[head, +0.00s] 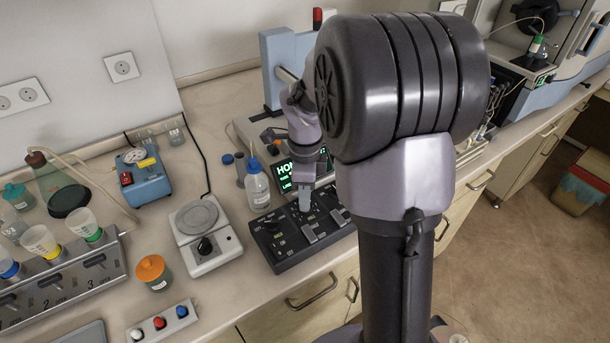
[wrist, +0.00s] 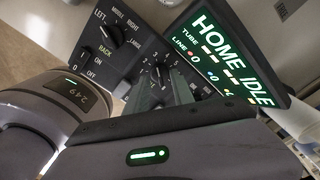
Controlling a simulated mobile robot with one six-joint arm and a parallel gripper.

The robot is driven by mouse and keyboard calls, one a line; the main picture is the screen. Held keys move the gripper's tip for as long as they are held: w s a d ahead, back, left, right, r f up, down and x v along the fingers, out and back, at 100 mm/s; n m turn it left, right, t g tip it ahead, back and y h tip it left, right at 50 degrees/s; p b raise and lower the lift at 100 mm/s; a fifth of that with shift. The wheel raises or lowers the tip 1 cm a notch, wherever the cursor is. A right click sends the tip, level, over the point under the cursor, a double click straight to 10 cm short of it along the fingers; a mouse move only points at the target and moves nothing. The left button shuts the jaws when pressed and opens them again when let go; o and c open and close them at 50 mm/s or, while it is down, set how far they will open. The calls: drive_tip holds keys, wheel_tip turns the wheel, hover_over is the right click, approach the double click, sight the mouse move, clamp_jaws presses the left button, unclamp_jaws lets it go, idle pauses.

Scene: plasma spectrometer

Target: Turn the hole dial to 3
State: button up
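The black control panel (head: 282,262) lies on the bench with several knobs and switches on it. In the wrist view, a black dial with a ring of small numbers (wrist: 160,74) sits in the middle of the panel (wrist: 128,72); it appears to be the hole dial. Its setting is too small to read, and its lower side is partly covered. My gripper (head: 304,200) points down over the panel's back part. In the wrist view its body fills the bottom, with the fingers (wrist: 150,95) close to the numbered dial. I cannot tell whether they touch it or how far apart they are.
A wash bottle (head: 257,188) stands close left of my gripper. A scale (head: 206,240) sits left of the panel.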

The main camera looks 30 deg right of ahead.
wheel_tip(320, 180, up, 16)
drive_tip(key=p, duration=0.6)
